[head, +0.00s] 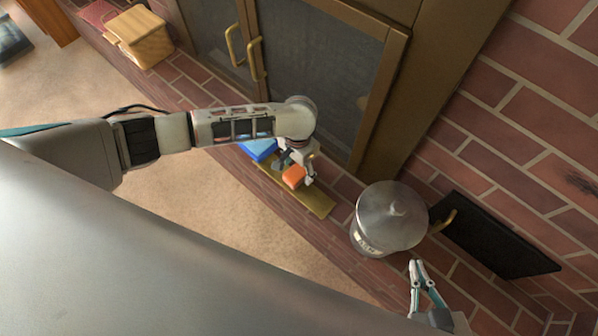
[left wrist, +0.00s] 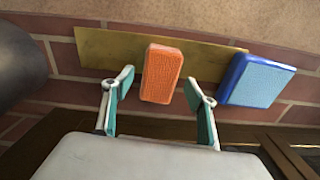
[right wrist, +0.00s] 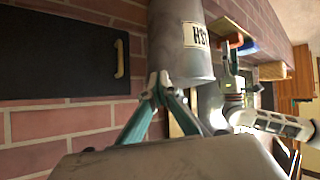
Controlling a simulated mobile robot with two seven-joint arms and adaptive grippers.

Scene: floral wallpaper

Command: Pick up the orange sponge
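The orange sponge (head: 293,178) lies on a flat brass-coloured strip (head: 312,199) on the brick ledge. My left gripper (head: 297,172) is over it, with the arm reaching in from the left. In the left wrist view, the orange sponge (left wrist: 162,73) shows between and just beyond the spread fingers of my left gripper (left wrist: 159,84). Gaps show on both sides, so it is not gripped. My right gripper (head: 418,264) is near the ledge at the lower right, empty. In the right wrist view, the fingertips of my right gripper (right wrist: 160,87) meet.
A lidded metal canister (head: 388,220) stands right of the strip. A black panel with a brass handle (head: 495,235) is on the brick wall. Glass doors (head: 318,75) rise behind the ledge.

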